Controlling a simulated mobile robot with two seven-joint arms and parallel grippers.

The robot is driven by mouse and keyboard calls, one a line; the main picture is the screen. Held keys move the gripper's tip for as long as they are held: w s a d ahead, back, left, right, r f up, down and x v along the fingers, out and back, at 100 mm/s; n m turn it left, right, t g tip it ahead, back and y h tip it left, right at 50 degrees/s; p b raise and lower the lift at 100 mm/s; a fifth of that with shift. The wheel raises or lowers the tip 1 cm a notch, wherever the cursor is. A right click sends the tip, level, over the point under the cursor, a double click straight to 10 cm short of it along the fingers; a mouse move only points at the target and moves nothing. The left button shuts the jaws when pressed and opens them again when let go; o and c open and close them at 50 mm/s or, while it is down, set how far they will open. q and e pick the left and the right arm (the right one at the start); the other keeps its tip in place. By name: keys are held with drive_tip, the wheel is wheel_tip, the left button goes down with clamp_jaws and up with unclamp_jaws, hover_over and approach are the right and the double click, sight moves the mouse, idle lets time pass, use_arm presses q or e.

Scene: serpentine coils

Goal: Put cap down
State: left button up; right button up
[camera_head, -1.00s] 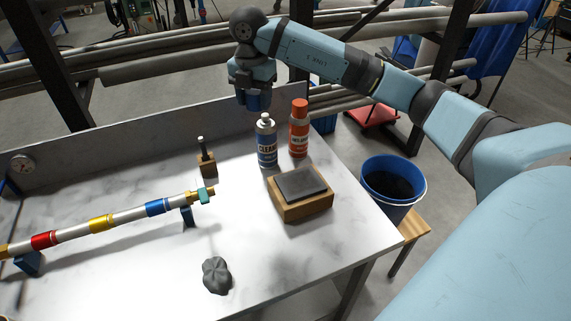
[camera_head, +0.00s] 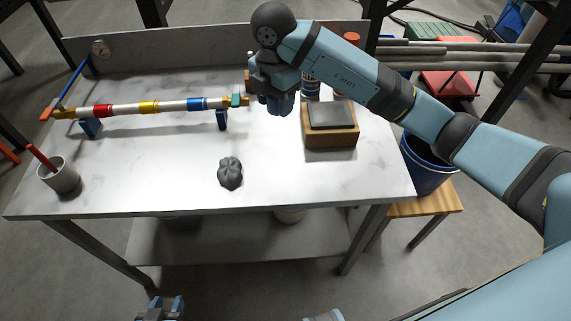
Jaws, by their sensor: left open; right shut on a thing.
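My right gripper (camera_head: 270,92) is over the workbench (camera_head: 160,180), fingers pointing down. It is shut on a blue cap (camera_head: 283,104), partly hidden by the gripper. The cap is above the bench top, left of the sharpening stone block. The blue spray can (camera_head: 311,88) stands behind my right arm, and only its lower part shows. My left gripper (camera_head: 165,308) is at the bottom edge, in front of the bench and below its top, open and partly cut off.
A sharpening stone on a wooden block (camera_head: 330,125) sits at the right. A red-topped can (camera_head: 351,38) is mostly hidden by my arm. A grey lump (camera_head: 230,173), a banded pipe on supports (camera_head: 170,106) and a cup (camera_head: 59,175) stand on the bench.

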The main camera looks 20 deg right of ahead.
sight(278, 164)
wheel_tip(278, 164, down, 18)
drive_tip(key=shift+f+p, duration=0.25)
drive_tip(key=shift+p, duration=0.25)
drive_tip(key=shift+w+f, duration=0.1)
drive_tip(key=shift+f, duration=0.3)
drive_tip(key=shift+f, duration=0.15)
drive_tip(key=o, duration=0.9)
drive_tip(key=shift+r, duration=0.3)
wheel_tip(278, 164, up, 12)
drive_tip(key=shift+f+b, duration=0.1)
drive_tip(key=shift+b, duration=0.45)
